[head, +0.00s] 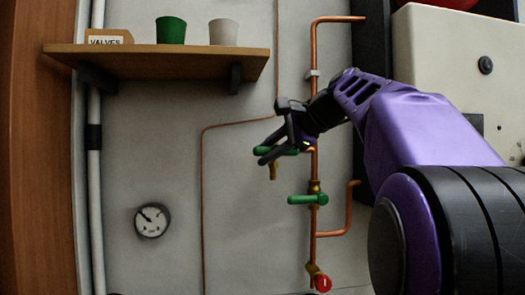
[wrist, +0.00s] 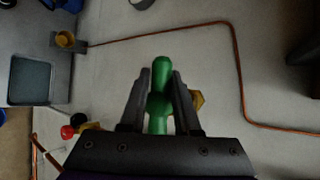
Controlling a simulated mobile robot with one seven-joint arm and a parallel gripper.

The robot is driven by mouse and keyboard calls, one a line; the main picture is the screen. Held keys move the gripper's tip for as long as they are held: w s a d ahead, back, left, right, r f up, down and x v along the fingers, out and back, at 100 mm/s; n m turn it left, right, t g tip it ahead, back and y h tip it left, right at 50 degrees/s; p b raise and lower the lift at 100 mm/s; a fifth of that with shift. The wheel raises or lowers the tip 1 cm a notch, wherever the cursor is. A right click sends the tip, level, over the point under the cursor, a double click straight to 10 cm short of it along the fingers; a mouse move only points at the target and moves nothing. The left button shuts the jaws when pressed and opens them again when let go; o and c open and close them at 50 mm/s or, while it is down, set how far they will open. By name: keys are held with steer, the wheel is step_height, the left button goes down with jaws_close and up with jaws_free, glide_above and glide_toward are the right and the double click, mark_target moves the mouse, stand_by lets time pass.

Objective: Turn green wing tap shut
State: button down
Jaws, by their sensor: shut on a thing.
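A gauge (head: 152,220) is at lower left. A wooden shelf (head: 160,58) holds a green cup (head: 171,30), a pale cup (head: 223,33) and a VALVES sign (head: 108,37).

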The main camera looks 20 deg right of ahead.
steer(key=shift+d+r, duration=0.1)
steer(key=shift+d, duration=0.05)
steer(key=c, duration=0.7)
jaws_free()
steer(key=shift+w, duration=0.1)
steer(key=v, duration=1.7)
steer(key=shift+s+r, duration=0.15)
steer(key=shift+s, duration=0.1)
